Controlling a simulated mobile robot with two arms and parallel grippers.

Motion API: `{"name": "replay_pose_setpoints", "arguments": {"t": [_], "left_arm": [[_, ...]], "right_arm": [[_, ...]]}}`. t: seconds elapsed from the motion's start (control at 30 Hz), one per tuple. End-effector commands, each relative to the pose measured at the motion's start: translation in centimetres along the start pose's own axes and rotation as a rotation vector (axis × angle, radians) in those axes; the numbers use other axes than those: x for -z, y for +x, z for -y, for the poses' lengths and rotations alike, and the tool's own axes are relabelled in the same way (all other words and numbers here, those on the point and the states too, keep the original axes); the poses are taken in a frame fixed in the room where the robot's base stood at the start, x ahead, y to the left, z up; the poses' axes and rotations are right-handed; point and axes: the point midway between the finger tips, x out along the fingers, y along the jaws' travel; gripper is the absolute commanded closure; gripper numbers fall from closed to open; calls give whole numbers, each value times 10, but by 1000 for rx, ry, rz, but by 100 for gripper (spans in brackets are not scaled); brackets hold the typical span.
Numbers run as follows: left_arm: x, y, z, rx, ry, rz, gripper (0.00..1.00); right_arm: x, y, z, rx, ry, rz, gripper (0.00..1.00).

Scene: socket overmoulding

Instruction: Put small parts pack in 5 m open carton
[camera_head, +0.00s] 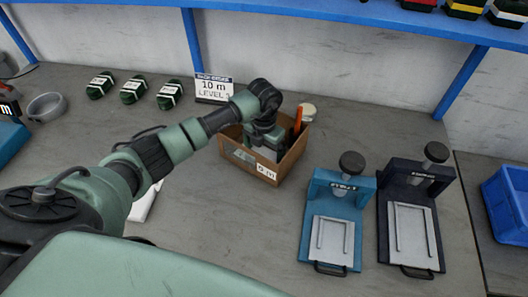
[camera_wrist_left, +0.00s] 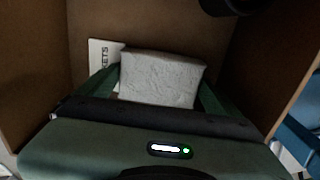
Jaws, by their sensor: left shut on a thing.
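The open carton (camera_head: 292,160), brown with a "5 m" label on its front, stands in the middle of the bench. Its inner walls show in the wrist view (camera_wrist_left: 35,75). My left gripper (camera_head: 265,147) reaches down inside the carton. It is shut on the small parts pack (camera_wrist_left: 162,78), a pale grey, crinkled block between the green fingers. The pack is inside the carton walls; I cannot tell whether it touches the carton floor. A white printed paper (camera_wrist_left: 98,60) lies in the carton beside the pack. My right gripper is not in view.
An orange upright thing (camera_head: 298,120) shows at the carton's right side. Blue (camera_head: 335,215) and dark (camera_head: 412,210) press fixtures stand to the right. Several green-and-white parts (camera_head: 132,90) lie back left. A blue bin (camera_head: 508,205) sits far right.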

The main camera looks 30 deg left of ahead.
Motion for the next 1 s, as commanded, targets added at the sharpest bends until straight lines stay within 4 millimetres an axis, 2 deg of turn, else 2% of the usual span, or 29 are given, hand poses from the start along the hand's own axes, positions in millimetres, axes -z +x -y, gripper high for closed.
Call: {"name": "replay_pose_setpoints", "arguments": {"t": [0.23, 0.27, 0.5, 0.67, 1.0], "left_arm": [[0, 3, 0, 0, 0, 1, 46], [0, 2, 0, 0, 0, 1, 0], [0, 1, 0, 0, 0, 0, 0], [-1, -11, 0, 1, 0, 4, 0], [-2, -81, 0, -1, 1, 7, 0]], "right_arm": [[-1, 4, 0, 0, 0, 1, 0], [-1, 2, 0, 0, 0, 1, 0], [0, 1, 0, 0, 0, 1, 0], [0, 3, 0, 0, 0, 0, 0], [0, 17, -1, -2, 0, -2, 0]]}}
